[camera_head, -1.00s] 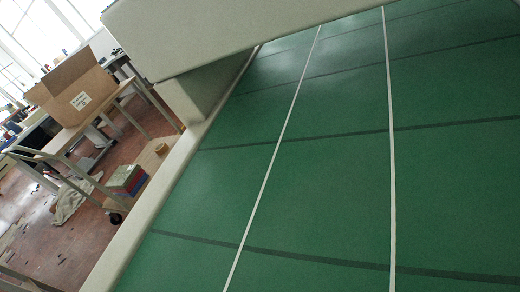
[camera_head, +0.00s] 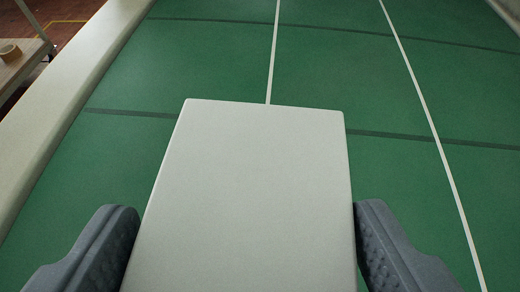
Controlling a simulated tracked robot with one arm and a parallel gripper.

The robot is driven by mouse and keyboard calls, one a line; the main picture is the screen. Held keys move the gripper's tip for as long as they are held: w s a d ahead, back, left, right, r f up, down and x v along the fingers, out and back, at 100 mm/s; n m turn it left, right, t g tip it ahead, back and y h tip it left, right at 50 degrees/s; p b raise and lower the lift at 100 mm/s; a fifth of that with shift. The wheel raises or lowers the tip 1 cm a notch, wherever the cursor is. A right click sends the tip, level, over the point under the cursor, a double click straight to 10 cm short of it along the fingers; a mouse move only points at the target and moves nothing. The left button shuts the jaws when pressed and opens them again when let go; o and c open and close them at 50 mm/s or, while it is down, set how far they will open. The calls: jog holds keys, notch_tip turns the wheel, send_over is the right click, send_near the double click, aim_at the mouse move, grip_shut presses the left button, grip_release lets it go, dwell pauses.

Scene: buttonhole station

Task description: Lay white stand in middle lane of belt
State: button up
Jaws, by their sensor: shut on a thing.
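The white stand (camera_head: 248,190) shows as a pale flat slab at the lower middle, its near end cut off by the picture's bottom edge. My gripper (camera_head: 245,215) is shut on it, with one dark grey finger along each side. The green belt (camera_head: 150,60) lies beyond and below, split into lanes by two white lines. In this view the stand covers part of the left white line (camera_head: 273,50), overlapping the left and middle lanes. The right white line (camera_head: 425,110) is clear of it. I cannot tell whether the stand touches the belt.
A cream side rail (camera_head: 75,85) borders the belt on the left. Dark cross stripes run over the belt. The visible belt ahead is empty.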

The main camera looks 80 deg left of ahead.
jog(key=shift+s+d+r, duration=0.15)
jog(key=shift+s, duration=0.2)
jog(key=shift+s+d+r, duration=0.15)
jog(key=shift+s, duration=0.2)
jog(key=w+a+b, duration=0.1)
jog(key=w+a, duration=0.2)
jog(key=w+a+f+b, duration=0.1)
jog(key=w+a, duration=0.2)
jog(key=w, duration=0.1)
jog(key=w+a+b, duration=0.1)
jog(key=w+a, duration=0.2)
jog(key=a, duration=0.1)
jog(key=shift+w+f, duration=0.2)
jog(key=shift+w, duration=0.15)
jog(key=shift+c, duration=0.2)
jog(key=shift+w+a+f+b, duration=0.1)
jog(key=shift+w+a+b, duration=0.25)
jog(key=shift+w, duration=0.15)
jog(key=shift+f+b, duration=1.15)
jog(key=shift+f, duration=0.65)
jog(key=shift+r, duration=0.1)
jog(key=o, duration=1.1)
jog(key=shift+d, duration=0.1)
